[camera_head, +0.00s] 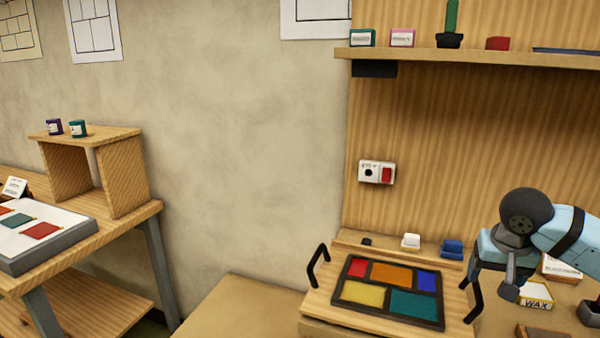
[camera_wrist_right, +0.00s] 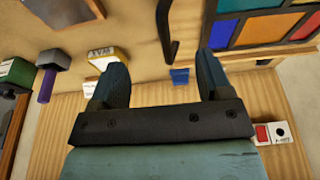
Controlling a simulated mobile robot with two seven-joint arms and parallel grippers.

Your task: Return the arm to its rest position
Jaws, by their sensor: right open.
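My right arm comes in from the right in the head view, with a pale blue link and a dark round joint. My right gripper (camera_head: 508,284) hangs over the bench by the right side of the panel board. In the wrist view the right gripper (camera_wrist_right: 159,78) has its two dark fingers wide apart with nothing between them. The leaded panel (camera_head: 390,291) has red, orange, blue, yellow and teal panes in dark strips. It lies flat on a wooden board (camera_head: 318,296) with black handles. My left gripper is not in view.
A wax box (camera_head: 535,294) stands right of the gripper. A blue block (camera_head: 452,249) and a white block (camera_head: 410,241) sit behind the board. A switch box (camera_head: 377,172) is on the back wall, under a shelf (camera_head: 470,58). A side table (camera_head: 100,235) stands left.

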